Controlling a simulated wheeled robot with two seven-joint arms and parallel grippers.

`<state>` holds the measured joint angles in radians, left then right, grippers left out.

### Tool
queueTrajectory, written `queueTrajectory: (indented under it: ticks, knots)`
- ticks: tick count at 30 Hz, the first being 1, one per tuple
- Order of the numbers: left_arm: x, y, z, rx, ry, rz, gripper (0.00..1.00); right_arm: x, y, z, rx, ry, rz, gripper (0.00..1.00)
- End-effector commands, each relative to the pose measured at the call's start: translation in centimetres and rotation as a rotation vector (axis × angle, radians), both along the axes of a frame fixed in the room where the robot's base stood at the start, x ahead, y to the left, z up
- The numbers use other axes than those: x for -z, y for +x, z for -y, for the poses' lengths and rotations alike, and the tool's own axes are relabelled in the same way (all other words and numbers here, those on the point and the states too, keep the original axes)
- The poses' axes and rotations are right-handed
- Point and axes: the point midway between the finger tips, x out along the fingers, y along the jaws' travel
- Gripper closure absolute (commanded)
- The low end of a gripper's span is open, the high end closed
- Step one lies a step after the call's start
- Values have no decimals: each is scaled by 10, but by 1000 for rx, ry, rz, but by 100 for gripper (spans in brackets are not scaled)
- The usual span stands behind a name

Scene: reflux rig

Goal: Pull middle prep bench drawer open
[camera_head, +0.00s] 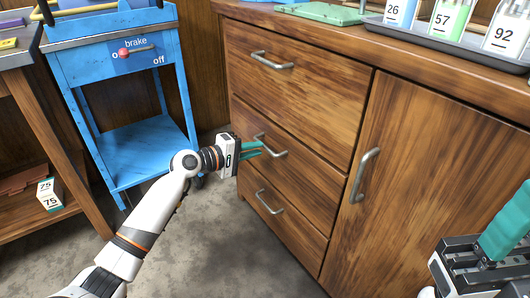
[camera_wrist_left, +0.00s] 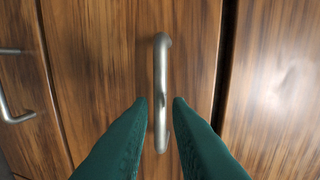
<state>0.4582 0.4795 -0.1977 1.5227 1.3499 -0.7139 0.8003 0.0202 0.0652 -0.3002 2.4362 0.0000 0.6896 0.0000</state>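The prep bench (camera_head: 345,40) is a wooden cabinet with a stack of three drawers on its left side. The middle drawer (camera_head: 305,172) looks closed and carries a metal bar handle (camera_head: 274,148). My left gripper (camera_head: 258,149) is at this handle, with its teal fingers open. In the left wrist view the handle (camera_wrist_left: 161,85) runs upright in the picture, and its lower part lies between the two fingertips (camera_wrist_left: 160,105). I see a gap on each side, so the fingers are not closed on it. My right gripper (camera_head: 490,250) is at the lower right edge, partly cut off.
The top drawer handle (camera_head: 272,61), bottom drawer handle (camera_head: 269,202) and cabinet door handle (camera_head: 364,174) are near. A blue cart (camera_head: 120,70) with a brake lever stands left of the bench. The grey floor (camera_head: 225,245) in front is clear. Bottles stand in a tray (camera_head: 450,42) on top.

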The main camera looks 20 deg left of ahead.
Motion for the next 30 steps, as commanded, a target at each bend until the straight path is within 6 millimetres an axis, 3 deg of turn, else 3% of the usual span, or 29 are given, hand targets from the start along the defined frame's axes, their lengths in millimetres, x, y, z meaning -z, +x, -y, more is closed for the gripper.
queueTrajectory:
  ticks: [7, 19, 22, 30]
  knots:
    - [8, 27, 21, 1, 0, 1, 83, -5, -2, -1, 3, -3, 44, 64]
    - [8, 32, 25, 0, 1, 0, 83, -8, -3, -1, 3, -4, 51, 64]
    - [8, 32, 25, 0, 1, 0, 99, -8, -3, -1, 3, -4, 51, 64]
    - [9, 32, 25, 0, 2, -1, 100, -8, -3, -2, 2, -4, 52, 64]
